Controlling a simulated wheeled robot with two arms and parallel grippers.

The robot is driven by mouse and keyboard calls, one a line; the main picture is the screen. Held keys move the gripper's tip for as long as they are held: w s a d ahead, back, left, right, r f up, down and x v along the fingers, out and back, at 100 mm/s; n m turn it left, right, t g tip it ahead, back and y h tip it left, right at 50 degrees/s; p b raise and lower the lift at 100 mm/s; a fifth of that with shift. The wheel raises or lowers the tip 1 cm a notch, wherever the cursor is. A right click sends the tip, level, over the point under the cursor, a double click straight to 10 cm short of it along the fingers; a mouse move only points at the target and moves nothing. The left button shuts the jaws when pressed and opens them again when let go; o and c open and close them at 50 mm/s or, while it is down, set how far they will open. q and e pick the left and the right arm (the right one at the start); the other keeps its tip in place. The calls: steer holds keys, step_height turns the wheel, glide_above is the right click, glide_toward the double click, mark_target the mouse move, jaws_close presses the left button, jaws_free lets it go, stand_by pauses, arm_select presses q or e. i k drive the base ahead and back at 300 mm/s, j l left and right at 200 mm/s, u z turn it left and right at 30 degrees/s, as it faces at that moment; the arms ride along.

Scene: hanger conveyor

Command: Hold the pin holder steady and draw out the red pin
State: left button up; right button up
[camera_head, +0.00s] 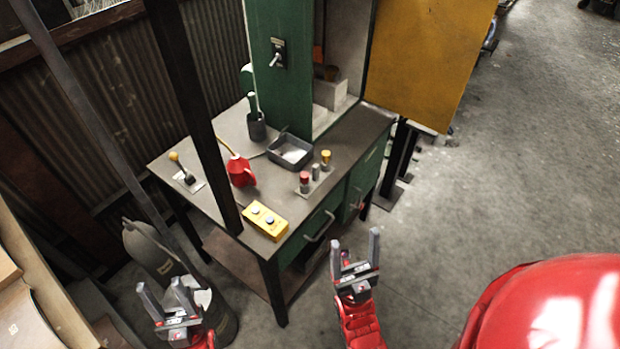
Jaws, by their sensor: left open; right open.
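The red pin (304,178) stands upright near the front right edge of the green workbench, beside a grey pin (316,171) and a yellow-topped pin (326,157). They stand in a row on a small light base, the pin holder (316,186), partly hidden behind them. My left gripper (161,289) is open and empty at the lower left, in front of the bench and well apart from the holder. My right gripper (356,244) is open and empty, in front of the bench drawers and nearer to the holder. Neither gripper touches anything on the bench.
The bench top (215,202) also bears a grey tray (290,150), a red oil can (240,172), a yellow button box (265,221), a lever (184,171) and a dark cup (256,126). A dark post (200,110) rises at the front. Open floor lies to the right.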

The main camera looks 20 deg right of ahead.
mark_target(304, 176)
steer(key=u, duration=0.4)
steer(key=l+u, duration=1)
steer(key=l, duration=0.15)
steer(key=k+l, duration=0.1)
steer(key=l, duration=0.35)
steer(key=l+u, duration=0.1)
steer(key=l, duration=0.4)
steer(key=k+l, duration=0.15)
steer(key=l, duration=0.3)
steer(key=k+l+u, duration=0.1)
steer(key=l, duration=0.35)
steer(key=k+l, duration=0.15)
steer(key=l, duration=0.3)
steer(key=k+l+u, duration=0.1)
steer(key=l, duration=0.35)
